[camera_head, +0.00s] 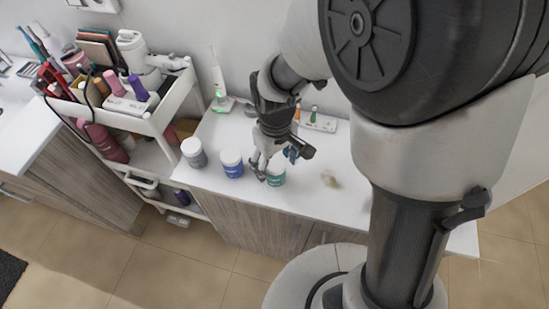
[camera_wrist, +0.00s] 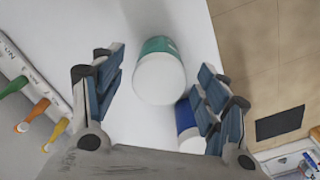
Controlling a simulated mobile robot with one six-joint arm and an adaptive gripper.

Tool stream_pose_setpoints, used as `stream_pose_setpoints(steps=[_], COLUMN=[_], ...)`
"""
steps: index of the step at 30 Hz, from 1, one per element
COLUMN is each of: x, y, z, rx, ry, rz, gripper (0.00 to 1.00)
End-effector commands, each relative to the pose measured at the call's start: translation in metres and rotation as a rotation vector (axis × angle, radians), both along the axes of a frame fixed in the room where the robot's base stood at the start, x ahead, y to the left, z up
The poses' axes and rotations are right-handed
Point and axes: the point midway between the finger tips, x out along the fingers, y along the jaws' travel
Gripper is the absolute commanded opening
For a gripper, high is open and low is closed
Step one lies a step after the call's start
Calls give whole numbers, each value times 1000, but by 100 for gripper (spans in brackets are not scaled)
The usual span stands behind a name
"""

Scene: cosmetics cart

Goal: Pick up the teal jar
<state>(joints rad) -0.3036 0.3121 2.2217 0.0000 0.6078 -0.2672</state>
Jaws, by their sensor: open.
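The teal jar (camera_head: 276,174) with a white lid stands on the white counter, partly hidden behind my gripper in the head view. In the wrist view the teal jar (camera_wrist: 159,72) shows its white lid between and just beyond the fingers. My gripper (camera_head: 273,163) is open over the counter, beside and above the jar; its two blue-padded fingers (camera_wrist: 160,88) are spread apart with nothing held. I cannot tell from the head view whether a finger touches the jar.
A blue jar (camera_head: 232,162) stands left of the teal jar; in the wrist view it (camera_wrist: 186,119) is partly behind the right finger. A grey jar (camera_head: 194,152) is further left. A white cart (camera_head: 158,122) holds cosmetics. A rack (camera_head: 318,123) with coloured brush heads lies behind. Counter to the right is mostly clear.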

Motion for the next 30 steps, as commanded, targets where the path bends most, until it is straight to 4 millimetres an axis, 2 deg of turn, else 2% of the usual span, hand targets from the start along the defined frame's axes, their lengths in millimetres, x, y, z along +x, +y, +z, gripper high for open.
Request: stream_pose_setpoints(steps=[1, 4, 12, 30], x=[0, 0, 1, 1], y=[-1, 0, 0, 0], z=[-13, -25, -26, -26], rx=[-1, -1, 1, 0], ry=[3, 3, -1, 0], rz=[0, 0, 0, 0], gripper=[68, 68, 67, 27])
